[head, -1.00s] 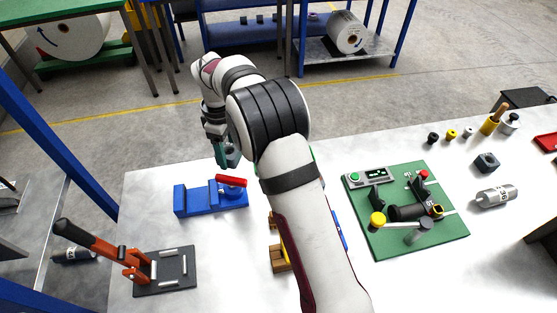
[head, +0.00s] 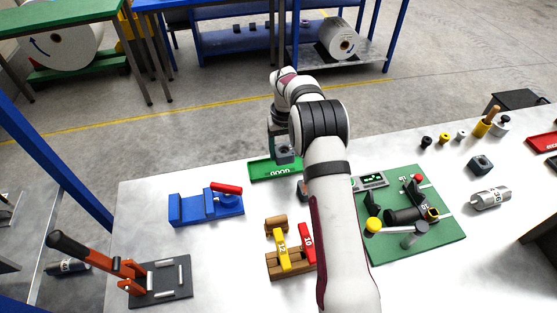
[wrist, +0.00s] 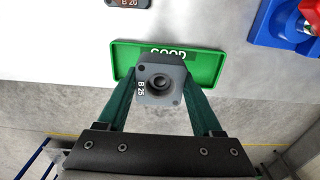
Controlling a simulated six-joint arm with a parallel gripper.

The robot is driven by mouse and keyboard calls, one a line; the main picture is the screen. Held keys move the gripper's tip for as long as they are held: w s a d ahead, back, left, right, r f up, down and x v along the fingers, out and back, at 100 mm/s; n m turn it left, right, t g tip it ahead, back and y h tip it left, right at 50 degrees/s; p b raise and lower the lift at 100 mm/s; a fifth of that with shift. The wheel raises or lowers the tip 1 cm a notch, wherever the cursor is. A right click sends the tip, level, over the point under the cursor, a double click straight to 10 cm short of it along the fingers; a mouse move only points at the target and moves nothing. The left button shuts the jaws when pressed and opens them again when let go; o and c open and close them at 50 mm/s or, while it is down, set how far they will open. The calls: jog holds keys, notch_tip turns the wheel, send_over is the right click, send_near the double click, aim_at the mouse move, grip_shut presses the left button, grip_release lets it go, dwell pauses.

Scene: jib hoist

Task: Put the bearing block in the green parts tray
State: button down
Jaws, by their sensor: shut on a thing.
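The bearing block (wrist: 158,80), dark grey with a round bore and marked B 25, is between the green fingers of my gripper (wrist: 161,90) in the wrist view. My gripper is shut on it. The green parts tray (wrist: 213,68), lettered GOOD, lies behind the block in the wrist view, and the block covers part of its floor and lettering. In the head view the block (head: 286,157) hangs over the tray (head: 262,173) at the table's far edge. My arm hides part of the tray's right side there.
A blue vise (head: 203,207) with a red handle stands left of the tray. A wooden rack (head: 277,255) with yellow and red tools is nearer. A green fixture board (head: 440,238) is at right. Another part marked B 20 (wrist: 128,3) lies near the tray.

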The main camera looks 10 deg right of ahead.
aim_at(279, 160)
jog(key=shift+w+a+f, duration=0.35)
jog(key=shift+w+a, duration=0.05)
jog(key=shift+a, duration=0.15)
jog(key=shift+a+f, duration=0.15)
jog(key=shift+f, duration=0.15)
jog(key=shift+w+f, duration=0.1)
jog(key=shift+f, duration=1.7)
jog(key=shift+f, duration=0.1)
jog(key=shift+c, duration=0.2)
grip_release()
jog(key=shift+f, duration=0.1)
